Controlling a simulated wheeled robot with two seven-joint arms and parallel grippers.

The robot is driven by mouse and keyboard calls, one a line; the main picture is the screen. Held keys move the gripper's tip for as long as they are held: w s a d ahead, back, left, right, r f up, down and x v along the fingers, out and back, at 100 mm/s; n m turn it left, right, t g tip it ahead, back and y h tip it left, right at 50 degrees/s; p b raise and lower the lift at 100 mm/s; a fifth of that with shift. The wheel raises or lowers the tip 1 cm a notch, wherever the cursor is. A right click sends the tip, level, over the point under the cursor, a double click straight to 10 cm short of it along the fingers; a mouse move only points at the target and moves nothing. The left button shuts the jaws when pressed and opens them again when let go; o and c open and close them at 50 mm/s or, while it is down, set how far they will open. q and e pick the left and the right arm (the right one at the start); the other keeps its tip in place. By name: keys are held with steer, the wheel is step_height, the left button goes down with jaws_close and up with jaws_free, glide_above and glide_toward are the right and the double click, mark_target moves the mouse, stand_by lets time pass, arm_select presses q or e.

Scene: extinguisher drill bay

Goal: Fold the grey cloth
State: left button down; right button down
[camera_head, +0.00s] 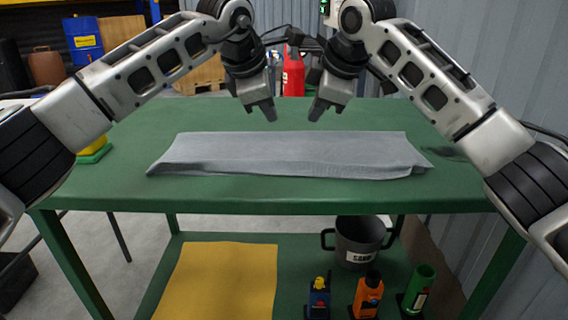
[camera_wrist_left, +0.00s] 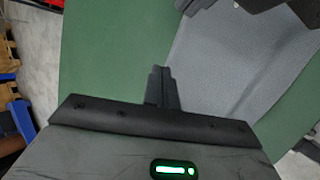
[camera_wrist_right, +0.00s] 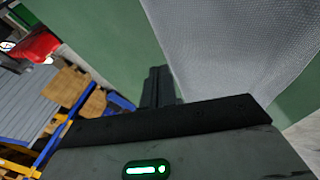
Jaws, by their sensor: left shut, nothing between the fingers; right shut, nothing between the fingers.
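The grey cloth (camera_head: 285,153) lies on the green table as a long, wide strip, with its near edge slightly rumpled and its right end uneven. It also shows in the left wrist view (camera_wrist_left: 235,60) and in the right wrist view (camera_wrist_right: 230,45). My left gripper (camera_head: 271,113) is shut and empty above the table, just beyond the cloth's far edge. My right gripper (camera_head: 318,112) is shut and empty, a little to the right of the left one, also beyond the far edge. Neither gripper appears to touch the cloth.
The green table (camera_head: 300,195) has free room around the cloth. A yellow-and-green item (camera_head: 94,152) sits at its left edge. A red container (camera_head: 293,72) stands behind the table.

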mark_target(276, 137)
arm_select(q)
steer(key=shift+d+f, duration=0.15)
steer(key=shift+f, duration=0.05)
arm_select(e)
steer(key=shift+a+f, duration=0.15)
steer(key=shift+f, duration=0.05)
arm_select(q)
steer(key=shift+f, duration=0.1)
arm_select(e)
steer(key=shift+f, duration=0.1)
